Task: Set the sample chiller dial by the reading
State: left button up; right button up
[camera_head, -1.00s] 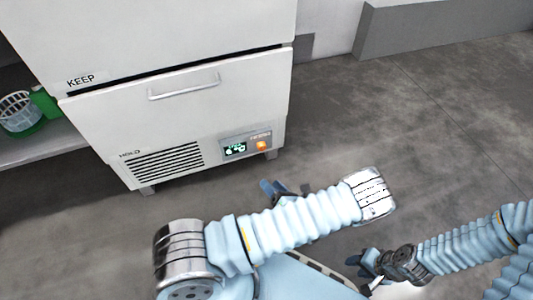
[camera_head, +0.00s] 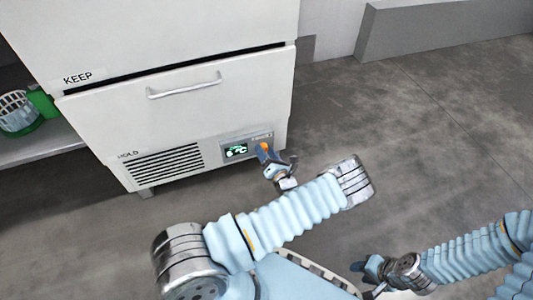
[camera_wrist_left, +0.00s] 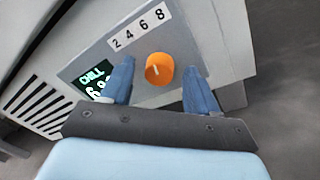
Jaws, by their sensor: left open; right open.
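The chiller (camera_head: 190,110) is a white cabinet with a control panel low on its front right. The orange dial (camera_wrist_left: 159,68) sits on that panel under a strip of numbers 2, 4, 6, 8 (camera_wrist_left: 139,30). A dark display (camera_head: 235,151) with bright characters is left of the dial; in the left wrist view it reads CHILL, with its lower digits partly hidden. My left gripper (camera_wrist_left: 160,85) is open, with one blue finger on each side of the dial; contact cannot be told. My right gripper (camera_head: 364,276) is at the lower right, away from the chiller.
The drawer handle (camera_head: 184,86) and the vent slats (camera_head: 165,164) are on the chiller front. The floor at the right is clear.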

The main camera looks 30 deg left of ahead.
pick_arm(q)
jog(key=c, duration=1)
jog(key=shift+c, duration=0.2)
jog(key=shift+r+n+h+p, duration=0.1)
jog(key=shift+n+h+p, duration=0.3)
jog(key=shift+n+p, duration=1.6)
jog(key=shift+n+b, duration=0.7)
jog(key=shift+n, duration=0.2)
jog(key=o, duration=1)
